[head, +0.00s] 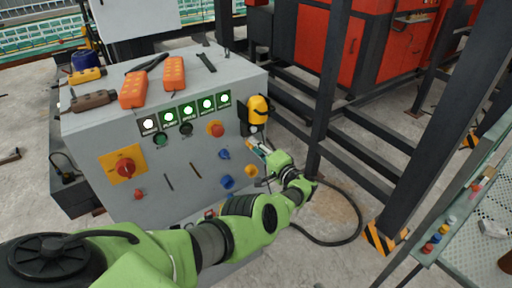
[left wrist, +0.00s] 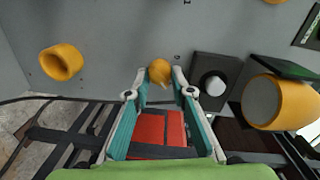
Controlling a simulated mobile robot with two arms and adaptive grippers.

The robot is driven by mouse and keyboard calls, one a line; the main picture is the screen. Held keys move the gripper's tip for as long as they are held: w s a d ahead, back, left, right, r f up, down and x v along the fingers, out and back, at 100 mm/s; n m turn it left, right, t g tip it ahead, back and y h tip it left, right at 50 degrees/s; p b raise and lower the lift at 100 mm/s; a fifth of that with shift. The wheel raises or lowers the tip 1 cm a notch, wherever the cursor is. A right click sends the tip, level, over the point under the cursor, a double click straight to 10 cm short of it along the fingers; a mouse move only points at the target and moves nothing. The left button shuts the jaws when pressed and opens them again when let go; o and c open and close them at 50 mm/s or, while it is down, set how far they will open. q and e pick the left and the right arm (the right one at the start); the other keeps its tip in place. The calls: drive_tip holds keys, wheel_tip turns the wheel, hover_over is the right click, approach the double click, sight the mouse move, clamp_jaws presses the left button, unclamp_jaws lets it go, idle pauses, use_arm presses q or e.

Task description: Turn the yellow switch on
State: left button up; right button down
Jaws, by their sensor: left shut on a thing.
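A small yellow switch (left wrist: 159,71) is on the grey cabinet wall in the left wrist view. My left gripper (left wrist: 160,78) has its two white and teal fingers on either side of it, with the tips close against it, shut on it. In the head view my left gripper (head: 257,147) is at the right edge of the grey control cabinet (head: 185,215); the small switch is hidden there. My right gripper is not in view.
A large yellow round fitting (head: 258,108) sticks out from the cabinet's right side, just above the gripper. In the left wrist view, a yellow ring-shaped part (left wrist: 61,62) is at left and a white knob (left wrist: 213,85) at right. Dark steel posts (head: 330,90) stand at right.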

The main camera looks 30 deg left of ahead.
use_arm(q)
drive_tip(key=shift+a, duration=0.15)
drive_tip(key=o, duration=1.1)
